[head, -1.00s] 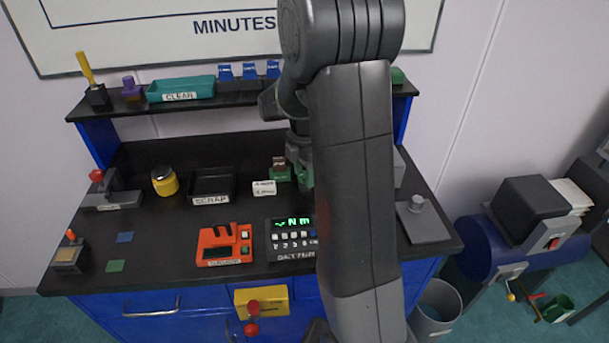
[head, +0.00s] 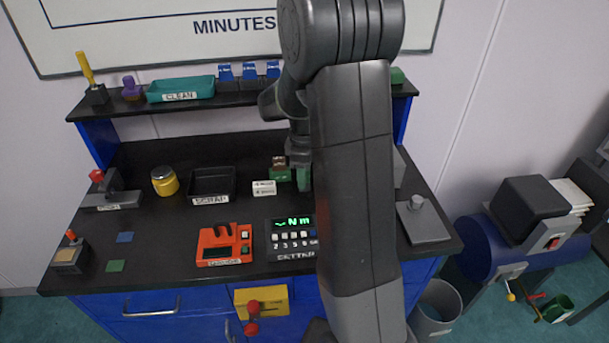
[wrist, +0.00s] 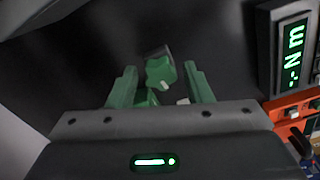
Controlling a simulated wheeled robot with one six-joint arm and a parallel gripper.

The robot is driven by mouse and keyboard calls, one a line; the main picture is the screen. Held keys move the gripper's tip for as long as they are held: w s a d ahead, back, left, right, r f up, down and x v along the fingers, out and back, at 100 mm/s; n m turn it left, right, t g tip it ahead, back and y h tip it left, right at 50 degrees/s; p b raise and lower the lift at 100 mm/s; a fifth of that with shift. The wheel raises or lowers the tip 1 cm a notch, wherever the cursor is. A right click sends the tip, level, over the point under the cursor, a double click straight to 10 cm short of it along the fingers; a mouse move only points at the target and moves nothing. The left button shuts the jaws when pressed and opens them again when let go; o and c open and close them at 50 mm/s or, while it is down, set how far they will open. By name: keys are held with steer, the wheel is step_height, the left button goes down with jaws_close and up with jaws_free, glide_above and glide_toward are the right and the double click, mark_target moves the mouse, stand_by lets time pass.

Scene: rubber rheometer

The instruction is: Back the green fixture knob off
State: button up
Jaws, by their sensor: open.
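The green fixture (head: 280,174) stands on the black bench, with a small brownish piece on top. In the wrist view its green knob (wrist: 161,74) shows between the fingers, with a small pale mark on it. My gripper (head: 304,181) points down just right of the fixture in the head view. In the wrist view my gripper (wrist: 160,70) has its two green fingers apart, one on each side of the knob, with dark gaps showing. I cannot tell whether either finger touches it. My arm hides the area right of the fixture in the head view.
A white label block (head: 264,188) stands left of the gripper, and the scrap tray (head: 212,199) is further left. The torque setter with a lit display (head: 292,238) and an orange device (head: 224,246) stand in front. A shelf (head: 230,100) runs behind.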

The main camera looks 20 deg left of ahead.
steer(key=m, duration=0.8)
steer(key=c, duration=0.8)
steer(key=n, duration=0.4)
steer(key=shift+c, duration=0.2)
steer(key=shift+n, duration=0.3)
